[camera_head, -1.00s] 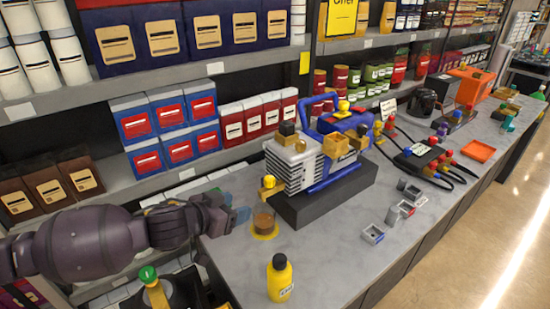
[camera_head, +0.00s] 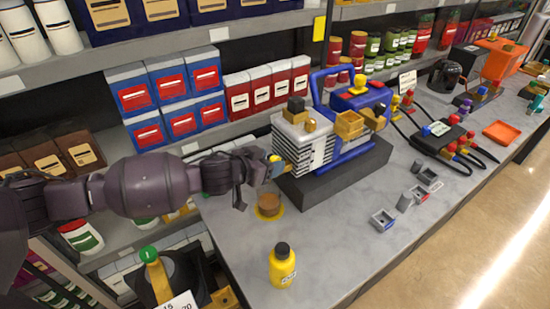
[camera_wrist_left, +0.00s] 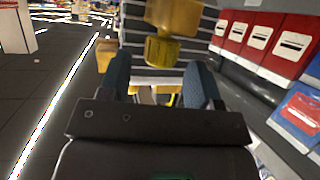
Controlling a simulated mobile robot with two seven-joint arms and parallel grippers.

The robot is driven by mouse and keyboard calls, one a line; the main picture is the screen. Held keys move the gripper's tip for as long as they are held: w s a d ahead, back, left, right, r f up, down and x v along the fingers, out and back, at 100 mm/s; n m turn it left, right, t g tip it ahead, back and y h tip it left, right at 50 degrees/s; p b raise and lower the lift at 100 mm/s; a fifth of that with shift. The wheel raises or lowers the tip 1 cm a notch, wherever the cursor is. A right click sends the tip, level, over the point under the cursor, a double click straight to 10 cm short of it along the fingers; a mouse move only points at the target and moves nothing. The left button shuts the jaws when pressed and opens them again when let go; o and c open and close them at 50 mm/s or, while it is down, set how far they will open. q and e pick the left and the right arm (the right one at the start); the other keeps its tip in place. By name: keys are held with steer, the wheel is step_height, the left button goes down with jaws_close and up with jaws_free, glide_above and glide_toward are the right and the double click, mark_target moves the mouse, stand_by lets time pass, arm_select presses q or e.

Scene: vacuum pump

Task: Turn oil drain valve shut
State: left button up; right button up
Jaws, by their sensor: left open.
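The vacuum pump (camera_head: 305,142), with a ribbed grey body and blue frame, stands on a dark block on the bench. A yellow fitting (camera_head: 275,158), which looks like the oil drain valve, is on its near left end. It also shows in the left wrist view as a yellow round piece (camera_wrist_left: 163,51). My left gripper (camera_head: 264,170) is at this end, partly hiding the fitting in the head view. In the wrist view its two blue-grey fingers (camera_wrist_left: 160,78) are apart, with the yellow piece ahead between their tips. Contact cannot be told. My right gripper is out of view.
A cup of brown liquid (camera_head: 269,205) stands on the bench just below the fitting. A yellow bottle (camera_head: 282,268) stands near the front edge. Small grey parts (camera_head: 383,219) lie right of the pump. Shelves with boxes (camera_head: 165,113) run behind.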

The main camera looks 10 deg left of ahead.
arm_select(q)
steer(key=shift+x, duration=1.35)
steer(key=c, duration=0.9)
steer(key=shift+c, duration=0.2)
